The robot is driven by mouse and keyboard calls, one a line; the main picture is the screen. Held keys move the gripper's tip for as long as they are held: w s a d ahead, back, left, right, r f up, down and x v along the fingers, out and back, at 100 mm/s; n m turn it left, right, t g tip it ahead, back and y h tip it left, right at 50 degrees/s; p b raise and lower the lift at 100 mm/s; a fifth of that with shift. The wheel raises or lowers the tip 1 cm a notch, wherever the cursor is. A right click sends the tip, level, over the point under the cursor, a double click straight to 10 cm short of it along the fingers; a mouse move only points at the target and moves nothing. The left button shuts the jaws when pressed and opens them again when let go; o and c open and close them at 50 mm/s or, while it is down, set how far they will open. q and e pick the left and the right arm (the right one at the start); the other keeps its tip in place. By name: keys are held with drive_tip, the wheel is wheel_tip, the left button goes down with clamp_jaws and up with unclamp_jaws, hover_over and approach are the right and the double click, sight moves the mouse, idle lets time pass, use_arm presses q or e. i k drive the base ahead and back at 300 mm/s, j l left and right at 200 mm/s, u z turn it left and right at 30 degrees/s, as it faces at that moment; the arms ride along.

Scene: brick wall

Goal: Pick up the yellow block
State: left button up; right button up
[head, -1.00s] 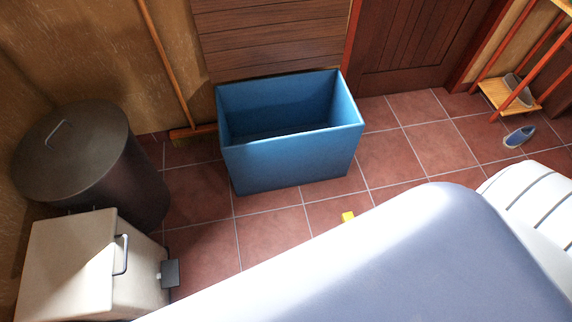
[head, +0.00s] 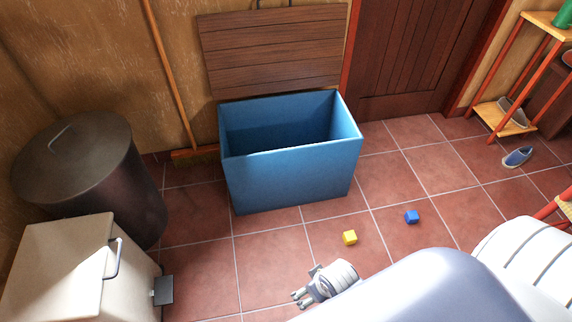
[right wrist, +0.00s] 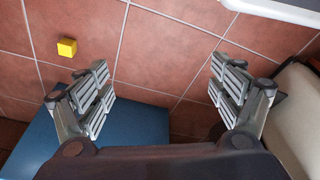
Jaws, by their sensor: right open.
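The yellow block (head: 349,238) is a small cube on the red tile floor, in front of the blue box, in the head view. It also shows at the upper left of the right wrist view (right wrist: 67,47), outside the fingers. My right gripper (head: 298,298) is at the lower middle of the head view, below and left of the block and apart from it. In the right wrist view its fingers (right wrist: 165,95) are wide apart with nothing between them. My left gripper is not in view.
A blue open-topped box (head: 290,178) stands behind the block. A blue cube (head: 411,217) lies to its right. A dark round bin (head: 140,190) and a beige pedal bin (head: 60,265) stand left. A shoe (head: 517,157) and shelf rack (head: 505,118) are right. Floor around the block is clear.

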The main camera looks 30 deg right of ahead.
sight(349, 237)
drive_tip(key=z, duration=1.6)
